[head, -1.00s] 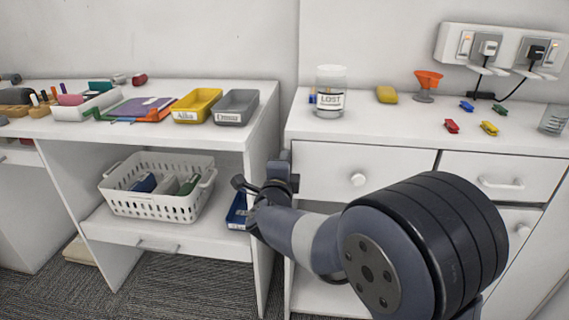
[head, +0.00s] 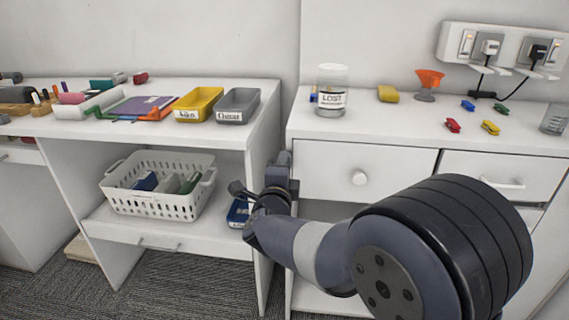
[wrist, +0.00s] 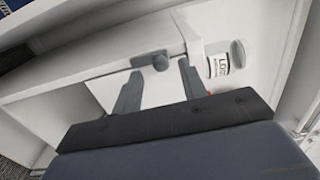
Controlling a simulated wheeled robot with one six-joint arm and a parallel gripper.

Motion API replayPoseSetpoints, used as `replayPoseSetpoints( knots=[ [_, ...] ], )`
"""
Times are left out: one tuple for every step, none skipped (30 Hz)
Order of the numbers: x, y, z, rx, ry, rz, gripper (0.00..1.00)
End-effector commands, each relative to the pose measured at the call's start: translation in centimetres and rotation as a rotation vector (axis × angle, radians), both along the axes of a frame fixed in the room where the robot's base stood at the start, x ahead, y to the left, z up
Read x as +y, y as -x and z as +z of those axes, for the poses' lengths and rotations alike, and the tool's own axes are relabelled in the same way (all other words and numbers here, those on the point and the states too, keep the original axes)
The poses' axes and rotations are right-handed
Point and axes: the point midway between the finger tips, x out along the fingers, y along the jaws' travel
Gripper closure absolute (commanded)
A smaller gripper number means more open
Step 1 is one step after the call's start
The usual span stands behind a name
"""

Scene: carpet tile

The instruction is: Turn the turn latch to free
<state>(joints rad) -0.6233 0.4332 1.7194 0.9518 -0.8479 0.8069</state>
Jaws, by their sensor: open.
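A small grey rounded knob with a short bar (wrist: 160,62) sits on a pale edge in the wrist view; it looks like the turn latch. My gripper (wrist: 161,70) is open, one finger on each side of the knob. I cannot tell whether either finger touches it. In the head view my gripper (head: 279,172) is at the left front edge of the right cabinet, mostly covered by my arm. I cannot make out the latch in that view.
The right cabinet has a drawer with a round white knob (head: 360,178). A white basket (head: 160,186) sits on the left desk's shelf, with a blue box (head: 238,213) close beside my wrist.

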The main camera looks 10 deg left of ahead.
Motion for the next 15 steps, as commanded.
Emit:
replayPoseSetpoints(
  knots=[
    [0.2, 1.2, 0.2, 0.0, -0.001, 0.003, 0.6],
    [0.2, 1.9, 0.1, 0.001, 0.0, 0.004, 0.6],
    [0.2, 2.7, 0.2, -0.001, 0.0, 0.004, 0.6],
    [0.2, 3.4, 0.2, -0.001, 0.0, 0.005, 0.6],
    [0.3, 4.0, 0.1, 0.0, 0.0, 0.004, 0.6],
    [0.3, 4.7, 0.2, 0.0, -0.001, 0.004, 0.6],
    [0.3, 5.3, 0.1, 0.0, 0.0, 0.005, 0.6],
    [0.3, 5.7, 0.1, -0.001, 0.0, 0.004, 0.6],
    [0.3, 6.3, 0.1, 0.0, 0.0, 0.004, 0.6],
    [0.4, 6.7, 0.1, 0.0, -0.001, 0.004, 0.6],
    [0.3, 7.0, 0.1, 0.0, -0.001, 0.003, 0.6],
    [0.3, 7.4, 0.1, 0.0, 0.0, 0.002, 0.6],
    [0.3, 7.7, 0.0, 0.0, 0.0, 0.002, 0.6],
    [0.3, 7.8, 0.0, 0.0, 0.0, 0.002, 0.6],
    [0.3, 8.0, 0.0, 0.0, 0.0, 0.002, 0.6]
  ],
)
